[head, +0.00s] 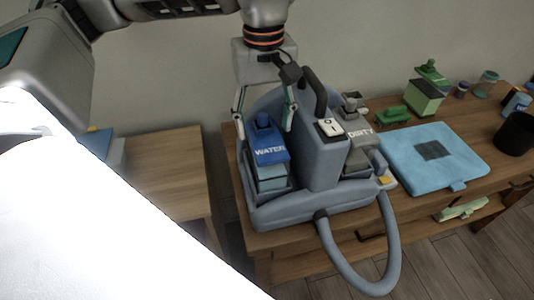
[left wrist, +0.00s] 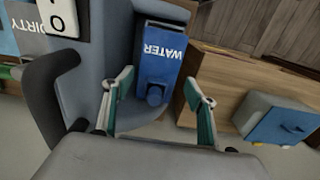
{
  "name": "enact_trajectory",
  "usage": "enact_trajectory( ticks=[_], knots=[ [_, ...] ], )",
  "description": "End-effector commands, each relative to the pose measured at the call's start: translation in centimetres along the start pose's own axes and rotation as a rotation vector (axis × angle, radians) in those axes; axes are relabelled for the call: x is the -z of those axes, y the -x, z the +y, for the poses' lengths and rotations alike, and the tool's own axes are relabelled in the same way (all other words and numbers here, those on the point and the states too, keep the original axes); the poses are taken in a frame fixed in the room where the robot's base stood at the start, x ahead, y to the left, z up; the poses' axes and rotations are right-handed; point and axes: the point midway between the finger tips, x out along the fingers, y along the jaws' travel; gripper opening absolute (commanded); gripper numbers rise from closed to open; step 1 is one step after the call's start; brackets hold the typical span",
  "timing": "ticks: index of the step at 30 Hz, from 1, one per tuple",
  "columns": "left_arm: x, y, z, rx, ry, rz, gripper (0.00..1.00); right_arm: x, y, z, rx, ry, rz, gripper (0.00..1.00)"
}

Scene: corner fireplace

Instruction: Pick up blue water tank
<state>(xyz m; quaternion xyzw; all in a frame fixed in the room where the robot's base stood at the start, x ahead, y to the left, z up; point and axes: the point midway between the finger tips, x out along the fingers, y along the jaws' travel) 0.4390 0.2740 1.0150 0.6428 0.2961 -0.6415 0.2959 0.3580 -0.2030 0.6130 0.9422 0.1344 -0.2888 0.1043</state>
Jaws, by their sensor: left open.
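The blue water tank (head: 269,150), marked WATER, sits in the left side of a grey cleaning machine (head: 321,165) on a wooden table. It also shows in the left wrist view (left wrist: 158,67), with a round blue knob on it. My left gripper (head: 265,122) is above the tank, pointing down, with one finger on each side of the knob's area. It is open and holds nothing. In the left wrist view its two fingers (left wrist: 164,87) are spread wide. Whether a finger touches the machine cannot be told. My right gripper is not seen.
A black handle (head: 314,92) rises beside the left gripper. A grey DIRTY tank (head: 358,150) and a hose (head: 375,285) are on the right. A light blue case (head: 465,165), green items (head: 424,98) and a black cup (head: 515,134) stand farther right. A lower wooden cabinet (head: 163,165) is left.

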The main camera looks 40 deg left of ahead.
Motion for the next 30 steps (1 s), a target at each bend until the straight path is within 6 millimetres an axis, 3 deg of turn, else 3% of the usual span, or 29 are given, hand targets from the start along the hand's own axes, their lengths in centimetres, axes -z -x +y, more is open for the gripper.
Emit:
enact_trajectory(
  ticks=[6, 18, 25, 26, 30],
  knots=[
    [-0.1, -2.2, 0.0, 0.003, 0.000, -0.002, 0.57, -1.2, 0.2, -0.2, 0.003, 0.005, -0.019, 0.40],
    [-0.3, -7.0, 0.3, 0.003, 0.000, -0.003, 0.57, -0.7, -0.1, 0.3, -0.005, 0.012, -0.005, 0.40],
    [-0.3, -7.1, 0.3, 0.000, 0.000, -0.001, 0.57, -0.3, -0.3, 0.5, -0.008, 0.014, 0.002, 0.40],
    [-0.3, -7.1, 0.3, 0.000, 0.000, -0.001, 0.52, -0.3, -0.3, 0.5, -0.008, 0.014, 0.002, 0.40],
    [-0.3, -7.1, 0.3, 0.000, 0.000, -0.001, 0.15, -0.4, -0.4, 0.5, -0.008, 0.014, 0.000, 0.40]
  ],
)
